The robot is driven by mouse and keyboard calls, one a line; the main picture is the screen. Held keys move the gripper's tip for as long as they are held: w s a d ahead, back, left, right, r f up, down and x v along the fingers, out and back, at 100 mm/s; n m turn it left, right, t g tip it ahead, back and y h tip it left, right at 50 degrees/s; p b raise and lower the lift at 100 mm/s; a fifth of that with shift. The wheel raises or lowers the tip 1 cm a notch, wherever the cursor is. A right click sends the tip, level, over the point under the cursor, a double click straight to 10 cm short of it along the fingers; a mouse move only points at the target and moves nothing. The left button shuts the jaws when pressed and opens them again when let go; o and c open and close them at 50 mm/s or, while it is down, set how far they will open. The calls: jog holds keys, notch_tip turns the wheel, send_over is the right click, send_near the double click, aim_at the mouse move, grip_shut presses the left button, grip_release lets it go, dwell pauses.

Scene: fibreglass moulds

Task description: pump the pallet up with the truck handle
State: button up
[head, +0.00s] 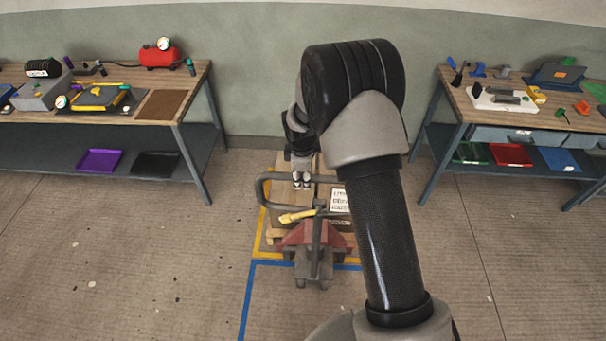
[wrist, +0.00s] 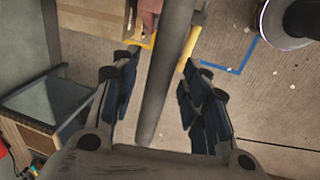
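The pallet truck (head: 313,262) is red and grey and stands on the floor in the middle of the head view. Its dark looped handle (head: 263,192) rises above it, with a yellow lever (head: 297,216) below the loop. The wooden pallet (head: 272,238) shows partly behind and beside the truck; my arm hides part of it. My gripper (head: 302,184) points down at the handle's top bar. In the wrist view my gripper (wrist: 162,60) is open, and the grey handle bar (wrist: 168,75) runs between its spread fingers. I cannot tell whether they touch it.
A workbench with a red compressor (head: 160,54) stands at the left. Another workbench (head: 455,97) with tools stands at the right. Yellow and blue floor tape (head: 249,295) marks the truck's bay. Floor in front and to both sides is mostly clear.

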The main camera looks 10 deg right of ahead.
grip_shut()
dwell(0.3)
dwell(0.4)
